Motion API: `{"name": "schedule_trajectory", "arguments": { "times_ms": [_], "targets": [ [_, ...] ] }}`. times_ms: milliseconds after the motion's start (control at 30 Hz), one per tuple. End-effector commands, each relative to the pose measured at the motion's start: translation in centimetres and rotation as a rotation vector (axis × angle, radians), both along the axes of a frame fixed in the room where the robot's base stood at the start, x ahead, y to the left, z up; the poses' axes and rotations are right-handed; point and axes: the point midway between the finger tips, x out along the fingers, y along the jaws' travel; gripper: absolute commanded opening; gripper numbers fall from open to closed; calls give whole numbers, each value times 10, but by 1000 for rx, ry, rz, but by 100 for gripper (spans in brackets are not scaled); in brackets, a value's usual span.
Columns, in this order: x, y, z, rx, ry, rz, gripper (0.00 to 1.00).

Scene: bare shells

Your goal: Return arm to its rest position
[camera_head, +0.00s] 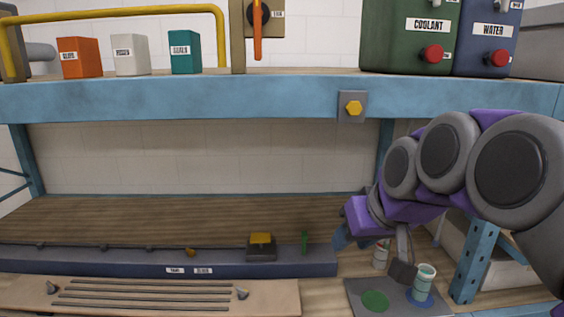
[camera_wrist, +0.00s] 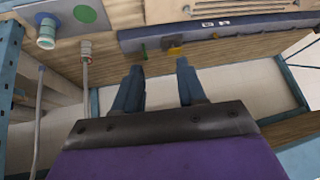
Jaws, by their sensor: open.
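My arm is purple and grey and reaches in from the right in the head view. My gripper (camera_wrist: 158,82) shows in the wrist view with two dark blue fingers apart and nothing between them. In the head view my gripper (camera_head: 341,238) is partly hidden by my own wrist; it is over the lower wooden shelf, left of the blue upright. A white-and-green cylinder (camera_head: 424,282) stands on a blue disc on a grey plate (camera_head: 360,291). The cylinder also shows in the wrist view (camera_wrist: 47,33), apart from my fingers.
A blue beam (camera_head: 200,97) carries orange, white and teal boxes and the coolant and water tanks. A long dark blue rail (camera_head: 100,259) with a yellow-topped block (camera_head: 261,244) lies on the lower shelf. A blue upright (camera_head: 473,262) stands near my arm. Lower-shelf middle is clear.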

Motion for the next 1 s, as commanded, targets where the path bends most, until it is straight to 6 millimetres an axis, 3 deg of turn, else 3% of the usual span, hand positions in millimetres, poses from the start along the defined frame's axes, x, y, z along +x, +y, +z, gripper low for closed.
{"name": "schedule_trajectory", "arguments": {
  "times_ms": [33,200,400,500,700,1000],
  "targets": [
    [-17,4,-31,-16,60,-3,40],
    [-77,7,-118,-67,255,-31,40],
    [-161,-1,-211,-129,482,-89,40],
    [-201,-8,-246,-156,576,-122,40],
    [-253,-17,-286,-191,699,-168,40],
    [-264,-19,-292,-196,722,-179,40]
  ]
}}
